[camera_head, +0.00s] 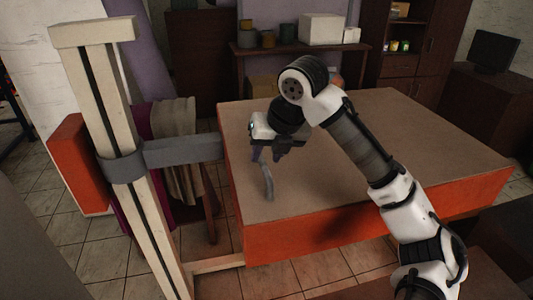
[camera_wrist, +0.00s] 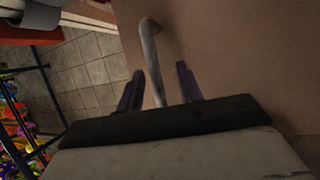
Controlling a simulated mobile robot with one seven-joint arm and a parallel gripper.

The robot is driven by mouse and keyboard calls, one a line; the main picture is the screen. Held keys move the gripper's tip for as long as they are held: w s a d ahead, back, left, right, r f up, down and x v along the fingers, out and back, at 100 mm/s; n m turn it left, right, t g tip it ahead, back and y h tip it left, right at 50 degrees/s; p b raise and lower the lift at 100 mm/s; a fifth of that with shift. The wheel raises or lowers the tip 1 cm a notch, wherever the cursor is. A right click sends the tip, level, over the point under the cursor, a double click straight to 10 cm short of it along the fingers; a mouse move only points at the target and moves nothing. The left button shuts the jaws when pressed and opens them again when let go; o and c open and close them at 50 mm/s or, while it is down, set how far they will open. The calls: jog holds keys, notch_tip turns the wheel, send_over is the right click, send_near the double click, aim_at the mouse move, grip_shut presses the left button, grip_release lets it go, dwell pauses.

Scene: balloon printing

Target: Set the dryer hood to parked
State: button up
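The dryer hood appears to be the wide, flat-topped brown panel with orange sides (camera_head: 400,130), joined by a grey arm (camera_head: 182,151) to a pale upright post (camera_head: 113,95). A grey bent handle (camera_head: 267,183) rises from its top near the left edge. My gripper (camera_head: 269,156) is above the handle, fingers pointing down. In the wrist view the handle (camera_wrist: 151,50) runs between the two dark fingers of my gripper (camera_wrist: 159,68), with a visible gap on each side. The fingers are apart and do not appear to press on it. The hood's underside is hidden.
An orange block (camera_head: 77,160) stands behind the post at left. A cloth (camera_head: 177,150) hangs beside it. A shelf (camera_head: 300,48) with pots and a white box stands at the back. Tiled floor (camera_head: 122,262) is clear at lower left.

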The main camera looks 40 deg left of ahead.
jog(key=shift+s+r, duration=0.1)
jog(key=shift+s, duration=0.1)
jog(key=b+v, duration=0.2)
jog(key=v, duration=1.1)
jog(key=shift+d+r, duration=0.25)
jog(key=shift+r, duration=0.1)
jog(key=shift+s+f, duration=0.1)
jog(key=shift+f, duration=0.05)
